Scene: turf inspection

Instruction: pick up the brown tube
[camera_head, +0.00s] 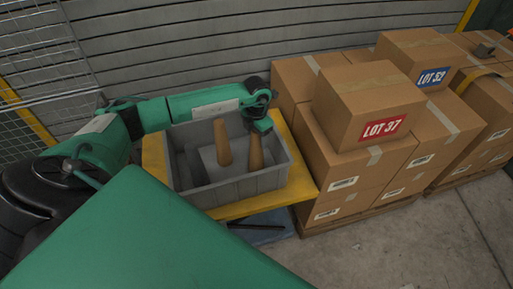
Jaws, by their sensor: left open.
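Two brown tubes stand in a grey bin on a yellow-topped stand. One brown tube (222,143) stands near the middle of the bin. The other brown tube (256,154) is to its right and leans slightly. My left gripper (262,124) is open at the bin's back right, right at the upper end of the right tube. Its fingers are small and dark here, so I cannot tell whether they touch or surround that tube. The tubes' lower ends are partly hidden in the bin. My right gripper is not in view.
The grey bin (243,186) has raised walls around the tubes. The yellow stand top (301,184) shows around it. Stacked cardboard boxes (366,115) on pallets stand close on the right. A slatted wall (215,45) is behind, and wire fencing (45,65) is at left.

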